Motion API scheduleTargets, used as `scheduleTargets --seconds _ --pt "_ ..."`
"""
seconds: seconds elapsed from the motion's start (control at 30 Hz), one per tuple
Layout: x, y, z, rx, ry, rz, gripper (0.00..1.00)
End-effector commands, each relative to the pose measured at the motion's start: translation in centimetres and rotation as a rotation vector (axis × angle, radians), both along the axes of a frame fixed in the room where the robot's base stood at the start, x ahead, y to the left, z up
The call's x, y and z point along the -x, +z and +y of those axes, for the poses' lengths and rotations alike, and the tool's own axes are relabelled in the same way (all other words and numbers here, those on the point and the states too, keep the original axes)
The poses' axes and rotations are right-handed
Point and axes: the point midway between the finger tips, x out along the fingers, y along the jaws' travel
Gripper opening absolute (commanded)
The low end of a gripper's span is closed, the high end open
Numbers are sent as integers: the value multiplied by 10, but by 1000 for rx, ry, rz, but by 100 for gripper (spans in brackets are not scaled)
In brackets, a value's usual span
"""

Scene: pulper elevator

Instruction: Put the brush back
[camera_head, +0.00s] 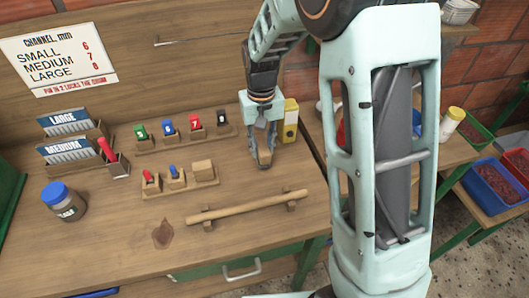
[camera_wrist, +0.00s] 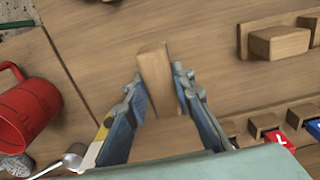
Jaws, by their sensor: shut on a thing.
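My gripper (camera_head: 265,160) points down over the right part of the wooden bench, right of the small racks. In the wrist view its two fingers (camera_wrist: 160,95) are closed on a plain wooden piece (camera_wrist: 154,75), which looks like the brush's handle. No bristles show, so I cannot be sure it is the brush. In the head view the fingers mostly hide this piece, and I cannot tell whether it touches the bench. A wooden bar (camera_head: 250,205) lies across two small supports in front of my gripper.
A rack (camera_head: 180,183) with small red and blue pieces and a wooden block stands left of my gripper, with numbered coloured tags (camera_head: 167,127) behind. A yellow box (camera_head: 290,115) stands close by. A red mug (camera_wrist: 25,110) and jar (camera_head: 67,203) also show.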

Motion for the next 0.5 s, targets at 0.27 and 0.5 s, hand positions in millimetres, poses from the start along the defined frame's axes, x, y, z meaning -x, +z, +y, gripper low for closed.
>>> scheduleTargets --seconds 0.27,0.5 --pt "-5 -30 -8 0 1 2 0" --pt "-6 -41 -8 0 1 -2 0"
